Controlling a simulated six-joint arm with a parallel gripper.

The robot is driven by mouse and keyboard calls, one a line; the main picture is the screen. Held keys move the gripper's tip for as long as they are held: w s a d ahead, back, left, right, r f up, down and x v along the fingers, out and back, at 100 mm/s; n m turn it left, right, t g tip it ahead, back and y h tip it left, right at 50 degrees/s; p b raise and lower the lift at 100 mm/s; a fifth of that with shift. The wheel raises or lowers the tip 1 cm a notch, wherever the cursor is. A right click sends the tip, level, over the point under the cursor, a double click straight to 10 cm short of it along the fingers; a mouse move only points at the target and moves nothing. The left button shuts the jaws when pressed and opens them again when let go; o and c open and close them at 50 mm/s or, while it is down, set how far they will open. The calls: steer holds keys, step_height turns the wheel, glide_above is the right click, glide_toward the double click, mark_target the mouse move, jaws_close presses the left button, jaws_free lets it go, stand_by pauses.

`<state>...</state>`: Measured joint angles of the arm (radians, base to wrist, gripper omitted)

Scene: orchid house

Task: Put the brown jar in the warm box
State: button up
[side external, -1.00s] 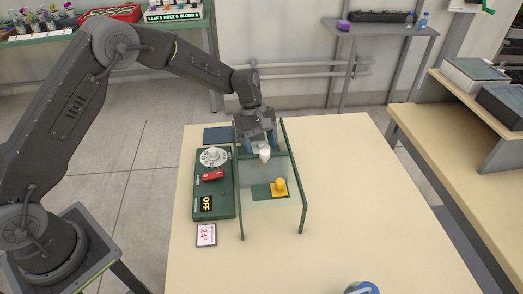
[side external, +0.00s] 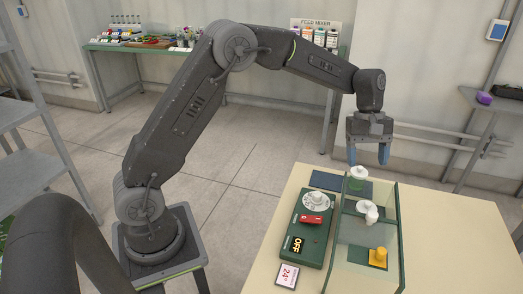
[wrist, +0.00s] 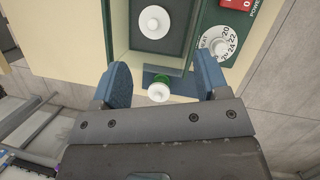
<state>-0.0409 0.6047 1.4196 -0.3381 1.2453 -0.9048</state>
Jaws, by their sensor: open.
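No brown jar can be made out in either view. The warm box (side external: 401,232) appears as a green-edged, clear-walled box on the table, beside a green control panel. A small green item with a white top (side external: 358,182) is at its back end; I cannot tell if it stands inside. It also shows in the wrist view (wrist: 159,90) between my fingers. A white-topped item (side external: 367,212) and a yellow item (side external: 378,258) are farther forward in the box area. My gripper (side external: 368,160) is open and empty, pointing down above the back end.
The green panel (side external: 297,262) carries a white dial (side external: 317,202), a red block (side external: 311,219) and an OFF sign. A 24° card (side external: 287,276) lies at the front, and a dark blue mat (side external: 326,180) at the back left. The table's right side (side external: 465,240) is clear.

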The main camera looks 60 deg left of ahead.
steer(key=s+a+r+m+t+y, duration=0.15)
steer(key=s+r+m, duration=0.35)
steer(key=s, duration=0.6)
steer(key=s+a+r+m+t+y, duration=0.1)
steer(key=s+r+m+t, duration=0.25)
steer(key=s+r, duration=0.45)
steer(key=s+f+m+t+y, duration=0.1)
steer(key=s+f+m, duration=0.3)
steer(key=s, duration=0.6)
steer(key=shift+s+a+t, duration=0.25)
steer(key=shift+a+t, duration=0.05)
